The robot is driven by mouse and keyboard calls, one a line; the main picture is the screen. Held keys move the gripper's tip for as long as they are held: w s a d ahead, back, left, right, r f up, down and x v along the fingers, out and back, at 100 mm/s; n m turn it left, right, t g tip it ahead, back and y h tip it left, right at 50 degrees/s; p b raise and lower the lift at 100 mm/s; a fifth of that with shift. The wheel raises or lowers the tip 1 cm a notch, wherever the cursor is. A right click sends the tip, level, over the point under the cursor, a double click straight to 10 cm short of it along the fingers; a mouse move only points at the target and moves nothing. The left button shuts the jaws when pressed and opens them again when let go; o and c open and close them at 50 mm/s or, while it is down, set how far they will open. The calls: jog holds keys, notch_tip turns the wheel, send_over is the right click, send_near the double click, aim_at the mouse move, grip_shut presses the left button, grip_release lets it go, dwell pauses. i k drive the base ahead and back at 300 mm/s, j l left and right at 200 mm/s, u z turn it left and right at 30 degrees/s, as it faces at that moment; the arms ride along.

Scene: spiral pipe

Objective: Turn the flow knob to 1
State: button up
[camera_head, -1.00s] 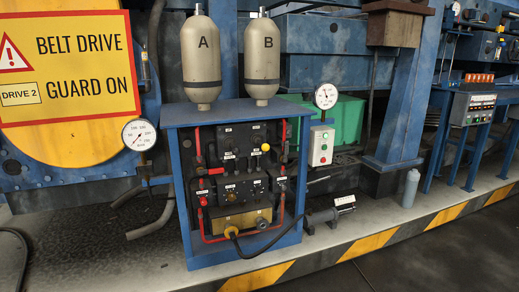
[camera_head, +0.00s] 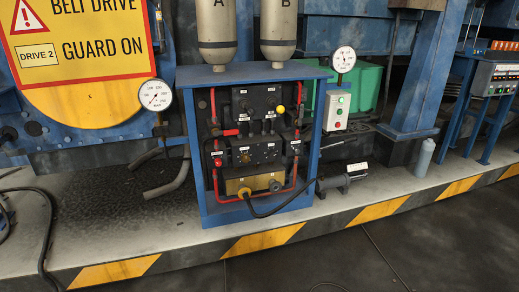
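The blue hydraulic cabinet (camera_head: 203,205) stands near the middle of the view with its front open. Inside are an upper black valve block (camera_head: 258,97) and a lower black valve block (camera_head: 240,157) with small knobs and labels. A yellow knob (camera_head: 280,109) sits at the right of the upper block. A red knob (camera_head: 218,162) sits at the left of the lower block. The labels and scale numbers are too small to read, so I cannot tell which knob is the flow knob or its setting. My gripper is not in view.
Red pipes frame the blocks, and a black cable (camera_head: 262,214) loops out at the front. A motor-like unit (camera_head: 343,180) lies right of the cabinet. Bent grey pipes (camera_head: 168,188) stick out at left. The dark floor (camera_head: 420,245) is clear beyond the yellow-black striped edge (camera_head: 265,240).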

aim_at(271, 154)
jog(key=i+j+z, duration=0.3)
jog(key=i+j, duration=0.2)
jog(key=i+j+z, duration=0.15)
jog(key=j, duration=0.2)
jog(key=i+j+z, duration=0.3)
jog(key=j, duration=0.45)
jog(key=i+j+z, duration=0.15)
jog(key=i+j, duration=0.15)
jog(key=j, duration=0.05)
